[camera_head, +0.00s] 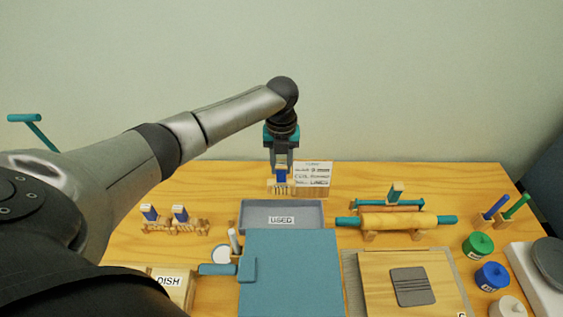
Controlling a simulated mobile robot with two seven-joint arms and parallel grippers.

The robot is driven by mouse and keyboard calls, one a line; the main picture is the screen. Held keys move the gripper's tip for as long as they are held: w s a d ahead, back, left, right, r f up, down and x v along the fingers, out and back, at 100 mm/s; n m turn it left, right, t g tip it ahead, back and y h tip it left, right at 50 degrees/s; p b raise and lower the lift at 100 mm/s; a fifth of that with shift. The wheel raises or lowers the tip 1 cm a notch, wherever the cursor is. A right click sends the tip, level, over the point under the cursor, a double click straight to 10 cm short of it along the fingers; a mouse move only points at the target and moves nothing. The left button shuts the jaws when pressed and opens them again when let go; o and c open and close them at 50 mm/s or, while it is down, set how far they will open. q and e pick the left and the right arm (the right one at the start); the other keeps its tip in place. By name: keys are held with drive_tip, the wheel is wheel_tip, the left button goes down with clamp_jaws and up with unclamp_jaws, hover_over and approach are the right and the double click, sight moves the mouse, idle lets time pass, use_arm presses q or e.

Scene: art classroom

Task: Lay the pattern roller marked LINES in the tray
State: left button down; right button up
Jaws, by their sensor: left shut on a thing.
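My left gripper (282,168) points down at the back of the table, shut on a pattern roller (281,187). The roller has a blue upper part and a pale, ridged lower end; I cannot read any mark on it. It appears in the air just behind the grey tray (243,217), whose front label reads USED. The tray looks empty. Two similar blue-and-wood rollers (150,214) and (181,214) stand in a wooden rack to the left. A card (318,180) behind the tray has the word LINES on its bottom line. My right gripper is not in view.
A blue board (290,270) lies in front of the tray. A rolling pin (400,221) rests on supports to the right, with a wooden board (380,275) before it. Green (478,244) and blue (492,275) pots stand further right.

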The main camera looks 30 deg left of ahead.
sight(281, 193)
use_arm(q)
drive_tip(key=shift+f+b, duration=3.15)
drive_tip(key=shift+f, duration=0.05)
drive_tip(key=shift+f+b, duration=1.7)
drive_tip(key=shift+f, duration=1.2)
drive_tip(key=shift+c, duration=0.6)
unclamp_jaws()
drive_tip(key=shift+r, duration=0.1)
wheel_tip(281, 193, up, 10)
drive_tip(key=p, duration=1)
